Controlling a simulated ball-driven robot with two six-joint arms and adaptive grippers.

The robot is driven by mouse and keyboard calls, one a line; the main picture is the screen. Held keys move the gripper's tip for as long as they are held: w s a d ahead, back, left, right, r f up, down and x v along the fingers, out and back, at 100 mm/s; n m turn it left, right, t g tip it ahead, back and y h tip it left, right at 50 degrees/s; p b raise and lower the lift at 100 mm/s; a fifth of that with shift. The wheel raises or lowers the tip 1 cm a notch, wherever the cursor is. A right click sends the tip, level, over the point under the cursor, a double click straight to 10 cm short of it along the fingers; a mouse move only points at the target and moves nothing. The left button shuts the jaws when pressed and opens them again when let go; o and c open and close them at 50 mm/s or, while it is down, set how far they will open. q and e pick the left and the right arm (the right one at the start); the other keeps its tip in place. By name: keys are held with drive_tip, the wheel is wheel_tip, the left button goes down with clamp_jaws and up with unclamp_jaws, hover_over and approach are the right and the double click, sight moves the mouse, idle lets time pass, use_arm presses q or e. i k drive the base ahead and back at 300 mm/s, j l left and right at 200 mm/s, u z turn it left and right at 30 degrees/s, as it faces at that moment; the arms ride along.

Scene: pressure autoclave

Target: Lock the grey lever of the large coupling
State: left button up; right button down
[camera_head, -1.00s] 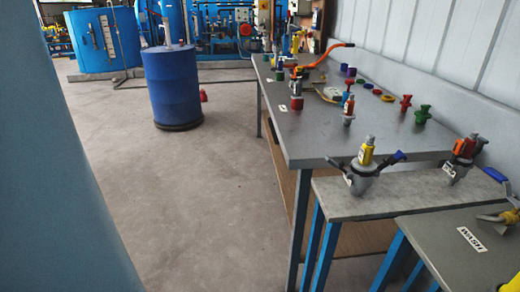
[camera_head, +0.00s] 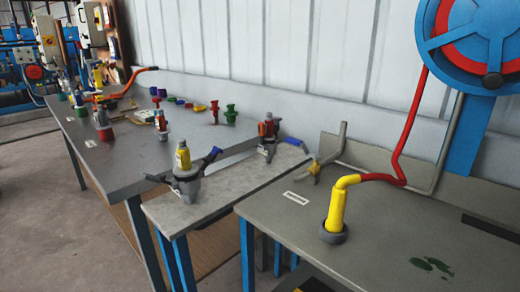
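On the narrow grey bench (camera_head: 225,190) stands a grey coupling (camera_head: 187,186) with a yellow part (camera_head: 183,158) upright in its top. It looks the larger of two couplings there. The exact lever angles are hard to tell at this size. Behind it to the right is a second coupling (camera_head: 267,148) with an orange-red part and a blue lever (camera_head: 294,141). Neither of my grippers shows.
A larger grey table (camera_head: 105,155) on the left holds several small coloured parts. At right, a grey bench (camera_head: 300,225) holds a yellow nozzle (camera_head: 336,212) on a red hose from a blue reel (camera_head: 480,45). Open floor (camera_head: 60,230) lies at front left.

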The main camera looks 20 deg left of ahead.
sight(146, 177)
drive_tip(key=u, duration=1.3)
